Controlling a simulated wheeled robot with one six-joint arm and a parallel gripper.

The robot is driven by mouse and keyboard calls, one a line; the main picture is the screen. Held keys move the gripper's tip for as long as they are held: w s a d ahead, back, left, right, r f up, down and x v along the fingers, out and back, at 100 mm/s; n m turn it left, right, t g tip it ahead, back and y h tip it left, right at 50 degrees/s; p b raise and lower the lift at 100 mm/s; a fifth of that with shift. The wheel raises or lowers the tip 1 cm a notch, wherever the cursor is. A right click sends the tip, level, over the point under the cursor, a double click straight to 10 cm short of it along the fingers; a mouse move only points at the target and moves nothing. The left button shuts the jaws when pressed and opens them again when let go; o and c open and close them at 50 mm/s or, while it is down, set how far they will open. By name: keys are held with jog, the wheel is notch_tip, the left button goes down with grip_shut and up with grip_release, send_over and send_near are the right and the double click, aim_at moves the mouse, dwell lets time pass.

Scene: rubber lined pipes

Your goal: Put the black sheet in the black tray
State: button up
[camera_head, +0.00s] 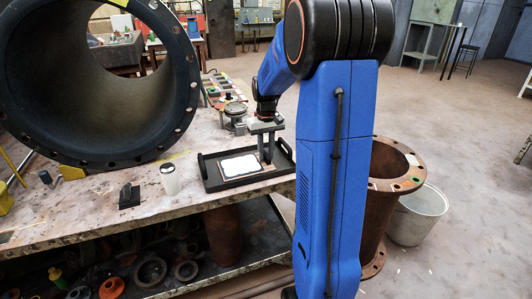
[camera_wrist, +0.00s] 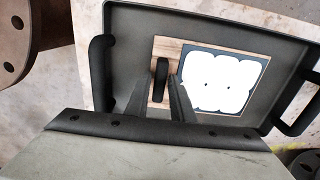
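The black tray (camera_head: 207,180) lies on the workbench and fills much of the wrist view (camera_wrist: 130,30). Inside it lies a flat clipboard-like sheet (camera_head: 240,166) with a white face, dark border and wooden edge; it also shows in the wrist view (camera_wrist: 225,80). I see no plainly all-black sheet. A black clip-like piece (camera_wrist: 160,78) sits at the board's left end in the wrist view. My gripper (camera_head: 266,160) points down over the tray's right part. Its fingers are apart on either side of the black piece, with gaps visible; whether they reach down to it is unclear.
A large black-lined pipe (camera_head: 100,80) stands on the bench's left. A white-bodied cup (camera_head: 170,180) and a small black object (camera_head: 129,195) are left of the tray. A metal flanged part (camera_head: 234,113) is behind it. A rusty pipe (camera_head: 385,200) and bucket (camera_head: 420,212) stand at right.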

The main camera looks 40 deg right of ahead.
jog(key=shift+o, duration=0.5)
notch_tip(320, 180, up, 11)
jog(key=s+a+r+t, duration=0.1)
jog(key=s+a+r, duration=0.2)
jog(key=s+a, duration=0.3)
jog(key=s+a+f+n+t, duration=0.1)
jog(key=s+a+f+t, duration=0.1)
jog(key=s+a, duration=0.7)
jog(key=s+a+f+n+t, duration=0.1)
jog(key=s+a+f, duration=0.3)
jog(key=s+a, duration=0.4)
jog(key=shift+s+a+f+n+t, duration=0.25)
jog(key=shift+s+a+n+t, duration=0.25)
jog(key=shift+s, duration=1.95)
jog(key=shift+d, duration=0.15)
